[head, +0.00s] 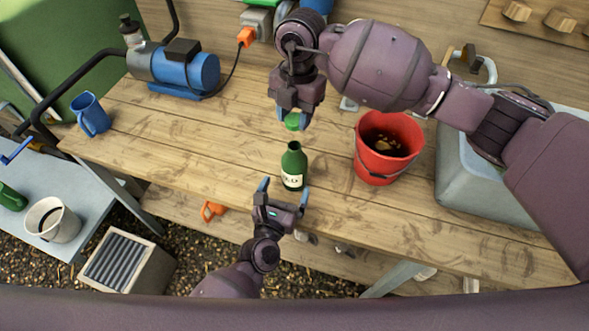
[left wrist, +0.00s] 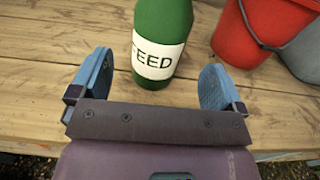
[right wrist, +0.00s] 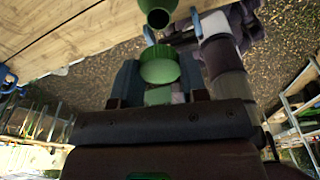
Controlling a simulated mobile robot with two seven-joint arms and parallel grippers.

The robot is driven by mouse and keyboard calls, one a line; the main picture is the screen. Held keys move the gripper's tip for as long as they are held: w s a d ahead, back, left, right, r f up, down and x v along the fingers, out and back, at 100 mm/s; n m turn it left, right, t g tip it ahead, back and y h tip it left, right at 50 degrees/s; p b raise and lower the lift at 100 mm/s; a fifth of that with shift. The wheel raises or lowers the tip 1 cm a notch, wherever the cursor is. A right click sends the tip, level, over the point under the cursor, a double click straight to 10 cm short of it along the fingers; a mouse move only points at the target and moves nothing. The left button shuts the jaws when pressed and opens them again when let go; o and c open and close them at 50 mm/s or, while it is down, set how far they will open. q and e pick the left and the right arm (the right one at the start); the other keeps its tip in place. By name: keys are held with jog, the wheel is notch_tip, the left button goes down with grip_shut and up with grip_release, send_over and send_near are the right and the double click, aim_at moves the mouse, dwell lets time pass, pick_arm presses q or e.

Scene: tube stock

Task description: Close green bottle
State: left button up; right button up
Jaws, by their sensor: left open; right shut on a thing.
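A green bottle (head: 293,165) with a white label stands upright on the wooden table, its neck uncapped. My left gripper (head: 283,190) is open just in front of it; in the left wrist view the bottle (left wrist: 162,40) stands beyond and between the two blue fingertips (left wrist: 157,85), with a gap. My right gripper (head: 294,115) is above and behind the bottle, shut on a green cap (head: 293,122). In the right wrist view the cap (right wrist: 159,66) sits between the fingers, and the bottle's open mouth (right wrist: 158,17) shows apart from it.
A red bucket (head: 387,148) stands to the right of the bottle, with a grey sink (head: 476,180) further right. A blue pump (head: 185,72) and blue mug (head: 91,115) are on the left. The table between mug and bottle is clear.

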aim_at(295, 165)
pick_arm(q)
jog(key=shift+x, duration=4)
jog(key=shift+c, duration=0.4)
jog(key=c, duration=1.3)
pick_arm(e)
jog(key=shift+f, duration=2.5)
jog(key=shift+f, duration=0.85)
jog(key=shift+f, duration=0.6)
